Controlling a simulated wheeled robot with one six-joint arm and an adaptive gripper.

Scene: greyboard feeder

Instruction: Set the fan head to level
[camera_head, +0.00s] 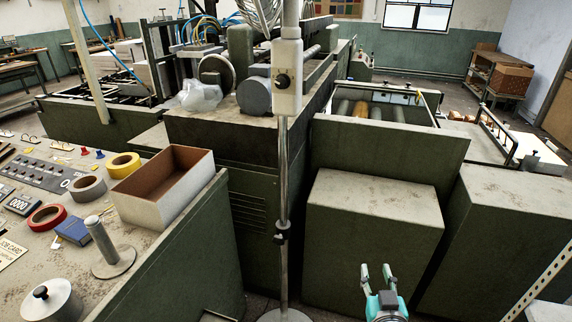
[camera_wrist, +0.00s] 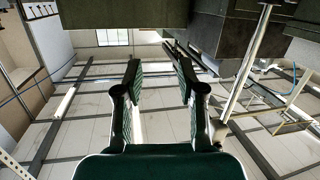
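A pedestal stand, apparently the fan's, rises in the middle of the head view, with a chrome pole (camera_head: 284,190) and a pale control box (camera_head: 288,75) carrying a black knob (camera_head: 282,81). The fan head is not visible in the head view; the stand runs out of the top edge. In the wrist view a pale pole (camera_wrist: 246,66) slants at the right, and I cannot make out a fan head there. My gripper (camera_head: 376,272) is low, right of the pole and apart from it. Its fingers are spread and empty, also in the wrist view (camera_wrist: 160,70).
Green machine housings (camera_head: 372,235) stand behind and right of my gripper. A bench at left holds an open box (camera_head: 165,190), tape rolls (camera_head: 123,165) and a metal post (camera_head: 103,240). A perforated rail (camera_head: 540,280) slants at lower right. Open floor shows at far right.

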